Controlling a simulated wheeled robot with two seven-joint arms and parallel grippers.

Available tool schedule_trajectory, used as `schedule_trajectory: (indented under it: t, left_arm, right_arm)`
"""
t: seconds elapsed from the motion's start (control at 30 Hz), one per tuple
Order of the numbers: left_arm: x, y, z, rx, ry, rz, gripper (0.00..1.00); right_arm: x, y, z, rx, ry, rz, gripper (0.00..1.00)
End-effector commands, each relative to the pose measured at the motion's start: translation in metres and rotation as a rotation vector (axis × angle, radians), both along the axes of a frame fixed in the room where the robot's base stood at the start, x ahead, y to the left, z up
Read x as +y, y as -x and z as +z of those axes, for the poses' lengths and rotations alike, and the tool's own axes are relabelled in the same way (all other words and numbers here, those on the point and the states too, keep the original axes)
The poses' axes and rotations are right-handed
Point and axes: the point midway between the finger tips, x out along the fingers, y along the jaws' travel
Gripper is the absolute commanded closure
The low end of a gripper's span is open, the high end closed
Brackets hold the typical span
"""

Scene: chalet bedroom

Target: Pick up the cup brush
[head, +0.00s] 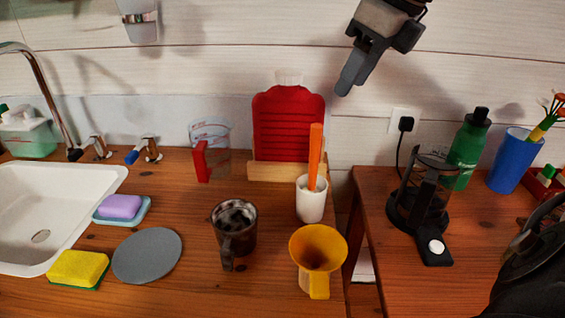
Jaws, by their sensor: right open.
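An orange upright handle (315,150) stands in a white holder (311,204) on the wooden counter. It looks like the cup brush, with its lower end hidden inside the holder. My right gripper (352,80) is open and empty, high up near the white wall. It is above and to the right of the orange handle, clear of it. My left gripper is not in view.
A yellow funnel (318,250), a dark mug (235,225) and a red hot-water bottle (289,125) surround the holder. A glass press (424,195), a green bottle (468,150) and a blue cup (508,165) stand right, past a gap. A sink (85,185) is left.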

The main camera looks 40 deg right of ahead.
Motion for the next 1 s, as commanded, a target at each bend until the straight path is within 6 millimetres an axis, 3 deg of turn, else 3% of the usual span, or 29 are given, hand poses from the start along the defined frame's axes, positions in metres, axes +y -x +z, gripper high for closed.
schedule_trajectory:
  t: [0.17,0.5,0.8,1.0]
  left_arm:
    - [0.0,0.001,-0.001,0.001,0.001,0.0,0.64]
    - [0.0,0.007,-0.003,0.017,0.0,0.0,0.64]
    - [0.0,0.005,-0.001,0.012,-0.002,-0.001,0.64]
    - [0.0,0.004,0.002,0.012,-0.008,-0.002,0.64]
  right_arm:
    - [0.003,-0.007,-0.021,0.006,-0.002,0.002,0.58]
    - [0.01,-0.032,-0.085,0.007,-0.002,0.001,0.58]
    - [0.013,-0.04,-0.106,0.004,-0.002,0.001,0.58]
    - [0.016,-0.049,-0.132,0.006,-0.002,0.002,0.58]
